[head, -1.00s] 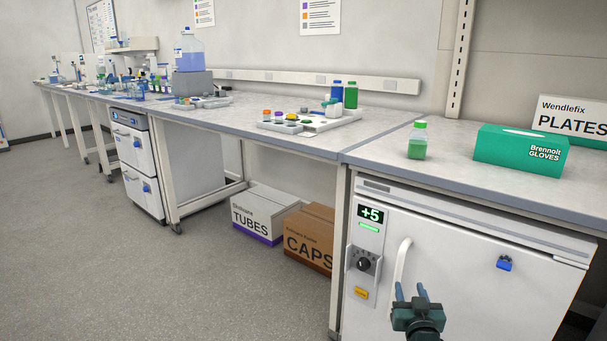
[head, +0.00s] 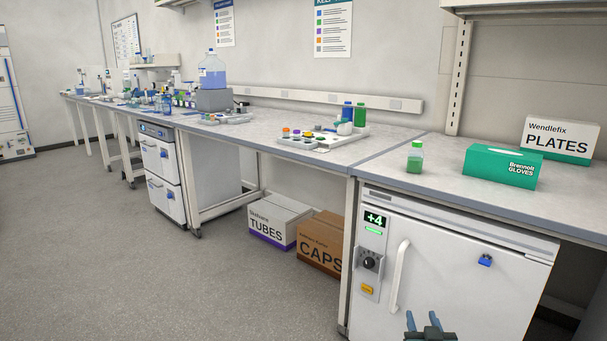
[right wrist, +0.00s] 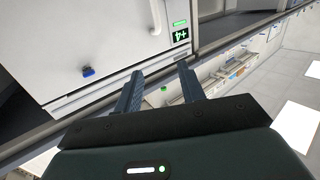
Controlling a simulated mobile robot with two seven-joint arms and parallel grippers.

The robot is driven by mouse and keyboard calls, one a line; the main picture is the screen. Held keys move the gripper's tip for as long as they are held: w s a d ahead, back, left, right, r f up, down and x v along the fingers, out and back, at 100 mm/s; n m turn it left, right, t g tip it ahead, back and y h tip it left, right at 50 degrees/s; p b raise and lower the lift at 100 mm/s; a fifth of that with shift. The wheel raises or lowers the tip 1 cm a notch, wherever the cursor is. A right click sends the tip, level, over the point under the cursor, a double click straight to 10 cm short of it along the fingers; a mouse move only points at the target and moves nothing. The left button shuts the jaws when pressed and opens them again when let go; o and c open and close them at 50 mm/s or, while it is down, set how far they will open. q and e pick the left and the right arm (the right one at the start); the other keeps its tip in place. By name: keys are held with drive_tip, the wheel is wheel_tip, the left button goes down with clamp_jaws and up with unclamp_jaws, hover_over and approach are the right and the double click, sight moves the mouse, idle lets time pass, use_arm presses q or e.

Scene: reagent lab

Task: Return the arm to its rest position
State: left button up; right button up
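My right gripper (head: 424,322) shows at the bottom edge of the head view, in front of the white fridge door (head: 455,285). In the right wrist view its two dark fingers (right wrist: 159,92) stand apart with nothing between them. The fridge door, with its vertical handle (head: 399,276), is shut and also shows in the right wrist view (right wrist: 100,45). The gripper is apart from the handle. My left gripper is not in any view.
A green-capped bottle (head: 415,158), a green glove box (head: 500,166) and a plates box (head: 558,140) stand on the bench (head: 440,185). A tubes box (head: 280,220) and a caps box (head: 321,243) sit under the left bench. The floor (head: 190,285) at left is clear.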

use_arm(q)
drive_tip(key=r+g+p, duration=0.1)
drive_tip(key=p, duration=0.4)
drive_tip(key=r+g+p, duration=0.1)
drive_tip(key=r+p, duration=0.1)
drive_tip(key=p, duration=0.3)
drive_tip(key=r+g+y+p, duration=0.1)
drive_tip(key=p, duration=0.5)
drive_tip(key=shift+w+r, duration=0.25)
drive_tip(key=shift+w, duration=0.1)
use_arm(e)
drive_tip(key=s+a+r+n+g+y, duration=0.1)
drive_tip(key=s+a+r+g+y, duration=0.1)
drive_tip(key=s, duration=0.8)
drive_tip(key=s+a+r+n+g+y, duration=0.1)
drive_tip(key=s+a+r+g, duration=0.1)
drive_tip(key=s+a+r, duration=0.2)
drive_tip(key=s+a+r+n+g+y, duration=0.2)
drive_tip(key=s+a+r, duration=0.2)
drive_tip(key=s, duration=1.4)
drive_tip(key=a, duration=0.3)
drive_tip(key=shift+s+a+g+y, duration=0.25)
drive_tip(key=shift+a+g+y, duration=0.05)
drive_tip(key=shift+a, duration=0.05)
